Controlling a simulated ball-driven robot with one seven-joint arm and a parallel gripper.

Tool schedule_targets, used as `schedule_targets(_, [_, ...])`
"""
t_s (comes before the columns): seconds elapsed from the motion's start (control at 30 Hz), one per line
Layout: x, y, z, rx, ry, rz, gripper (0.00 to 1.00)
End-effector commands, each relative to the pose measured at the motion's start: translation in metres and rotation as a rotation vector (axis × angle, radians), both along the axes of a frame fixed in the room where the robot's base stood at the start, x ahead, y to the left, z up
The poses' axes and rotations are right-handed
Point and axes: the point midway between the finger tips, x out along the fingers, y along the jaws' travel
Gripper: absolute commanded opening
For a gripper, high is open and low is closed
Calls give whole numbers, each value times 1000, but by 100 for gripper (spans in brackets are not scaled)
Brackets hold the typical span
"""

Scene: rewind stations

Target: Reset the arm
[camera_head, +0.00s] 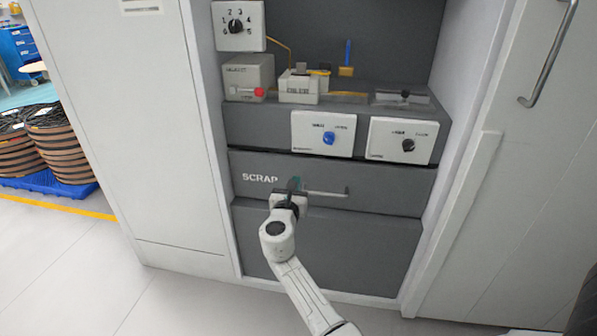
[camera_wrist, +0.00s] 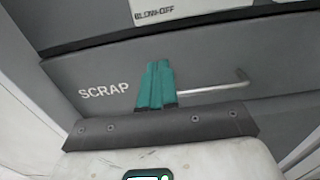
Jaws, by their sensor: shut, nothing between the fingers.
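My gripper (camera_head: 293,184) is in front of the grey SCRAP drawer (camera_head: 400,190), beside the left part of its bar handle (camera_head: 328,194). In the wrist view my gripper's teal fingers (camera_wrist: 155,86) are together and empty. They overlap the left end of the handle (camera_wrist: 215,88) in the picture, and I cannot tell whether they touch it. The drawer front (camera_wrist: 65,70) looks closed, with its SCRAP label to the left of the fingers. My arm reaches up from the lower right in the head view.
Above the drawer are two white knob panels, one with a blue knob (camera_head: 329,138) and one with a black knob (camera_head: 408,145). A numbered dial (camera_head: 236,26) is at upper left. White cabinets flank the station. Reels (camera_head: 50,135) stand on a blue pallet at far left. The floor at lower left is clear.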

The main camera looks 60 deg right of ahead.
Motion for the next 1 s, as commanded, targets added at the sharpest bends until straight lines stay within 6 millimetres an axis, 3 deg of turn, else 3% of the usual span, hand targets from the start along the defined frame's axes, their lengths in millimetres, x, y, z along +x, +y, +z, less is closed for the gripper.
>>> schedule_targets(0.1, [-8, 20, 1, 2, 2, 2, 0])
schedule_targets(0.3, [-14, 38, 0, 1, 0, 0, 0])
schedule_targets(0.67, [-16, 41, -1, 3, -2, -2, 0])
schedule_targets(0.77, [-31, 47, -6, 73, -101, -30, 0])
schedule_targets(0.87, [-60, 58, -20, 225, -300, -94, 0])
schedule_targets(1.0, [-111, 85, -54, 528, -650, -247, 0])
